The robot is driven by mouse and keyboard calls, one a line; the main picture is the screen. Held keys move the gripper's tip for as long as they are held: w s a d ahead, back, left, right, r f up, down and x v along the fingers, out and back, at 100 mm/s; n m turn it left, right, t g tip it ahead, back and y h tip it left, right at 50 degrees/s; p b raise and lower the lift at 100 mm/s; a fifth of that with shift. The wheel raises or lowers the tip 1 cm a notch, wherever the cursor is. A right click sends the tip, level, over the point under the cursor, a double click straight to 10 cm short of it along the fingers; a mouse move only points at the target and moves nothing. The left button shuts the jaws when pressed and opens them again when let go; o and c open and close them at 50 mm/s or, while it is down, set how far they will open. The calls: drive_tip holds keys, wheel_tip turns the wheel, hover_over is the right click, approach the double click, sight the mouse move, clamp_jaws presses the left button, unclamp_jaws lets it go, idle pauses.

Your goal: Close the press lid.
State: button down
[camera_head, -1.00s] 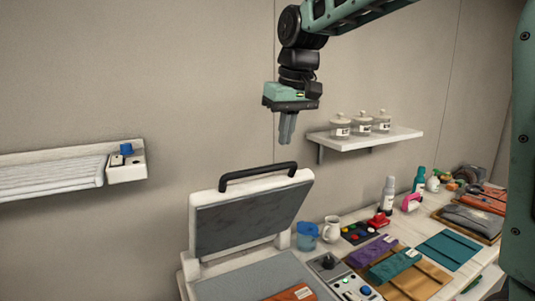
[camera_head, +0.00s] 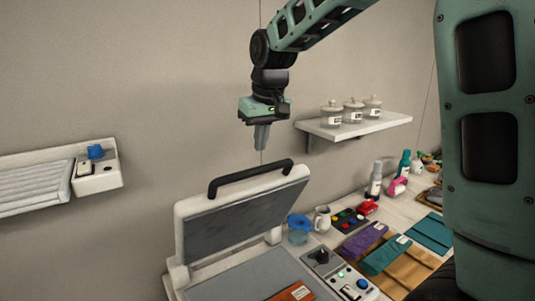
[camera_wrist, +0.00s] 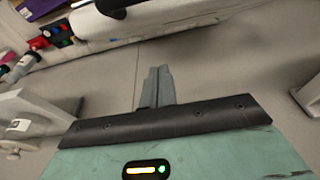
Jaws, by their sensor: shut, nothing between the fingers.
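The press lid (camera_head: 240,218) stands open, tilted up with its dark plate facing forward and down, in the lower middle of the head view. Its black handle (camera_head: 249,177) runs along the lid's top edge. The grey lower bed (camera_head: 245,278) of the press lies below, with an orange-brown piece (camera_head: 292,292) on it. The fingers also show in the wrist view (camera_wrist: 160,86). There a white body with a black part lies beyond the fingertips.
A shelf (camera_head: 360,127) with glass jars is on the wall right of my gripper. A blue cup (camera_head: 298,230), a white jug (camera_head: 322,219) and folded cloths (camera_head: 385,255) stand or lie right of the press. A wall-mounted unit (camera_head: 96,170) is at left.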

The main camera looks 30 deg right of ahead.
drive_tip(key=shift+s+f+p, duration=0.55)
drive_tip(key=shift+s+f, duration=0.25)
drive_tip(key=shift+f, duration=0.2)
drive_tip(key=shift+s+f+p, duration=0.5)
drive_tip(key=shift+s+f, duration=0.25)
drive_tip(key=shift+f, duration=0.25)
drive_tip(key=shift+f, duration=0.2)
